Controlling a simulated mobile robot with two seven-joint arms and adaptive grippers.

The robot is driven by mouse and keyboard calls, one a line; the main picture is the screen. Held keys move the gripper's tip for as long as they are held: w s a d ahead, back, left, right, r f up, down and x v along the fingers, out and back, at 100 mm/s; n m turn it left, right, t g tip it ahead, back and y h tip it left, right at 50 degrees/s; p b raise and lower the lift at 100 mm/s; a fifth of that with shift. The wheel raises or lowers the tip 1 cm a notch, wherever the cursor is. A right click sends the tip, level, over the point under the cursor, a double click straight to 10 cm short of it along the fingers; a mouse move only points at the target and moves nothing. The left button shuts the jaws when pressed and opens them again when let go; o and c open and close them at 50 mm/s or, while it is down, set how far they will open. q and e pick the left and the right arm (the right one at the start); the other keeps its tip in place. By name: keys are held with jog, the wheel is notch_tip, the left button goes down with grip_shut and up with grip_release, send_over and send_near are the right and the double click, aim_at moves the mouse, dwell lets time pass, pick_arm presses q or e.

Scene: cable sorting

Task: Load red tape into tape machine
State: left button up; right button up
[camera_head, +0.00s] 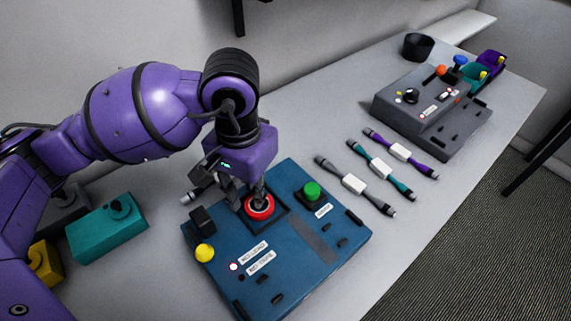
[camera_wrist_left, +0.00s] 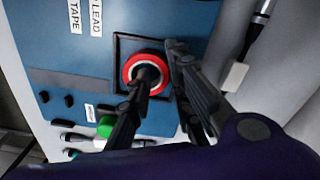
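The red tape (camera_head: 260,214) is a ring with a white inner band, sitting in the dark square recess of the blue tape machine (camera_head: 205,285). In the left wrist view the red tape (camera_wrist_left: 127,68) lies around a dark centre. My left gripper (camera_head: 245,200) is right above the tape, pointing down. In the wrist view its fingertips (camera_wrist_left: 160,60) are apart: one is over the ring's centre, the other beside its outer right edge. Whether they press on the ring is unclear. The machine has a green button (camera_head: 312,191) and a yellow knob (camera_head: 204,253). My right gripper is not in view.
Three cables with white middles, grey (camera_head: 354,184), teal (camera_head: 382,167) and purple (camera_head: 400,151), lie right of the machine. A grey machine (camera_head: 440,110) and a black round container (camera_head: 418,46) stand behind. A teal box (camera_head: 105,230) is at left.

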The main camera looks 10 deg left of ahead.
aim_at(252, 200)
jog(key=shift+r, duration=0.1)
pick_arm(q)
jog(key=shift+r+p, duration=0.85)
jog(key=shift+r, duration=0.05)
notch_tip(252, 200, up, 11)
jog(key=shift+r, duration=0.2)
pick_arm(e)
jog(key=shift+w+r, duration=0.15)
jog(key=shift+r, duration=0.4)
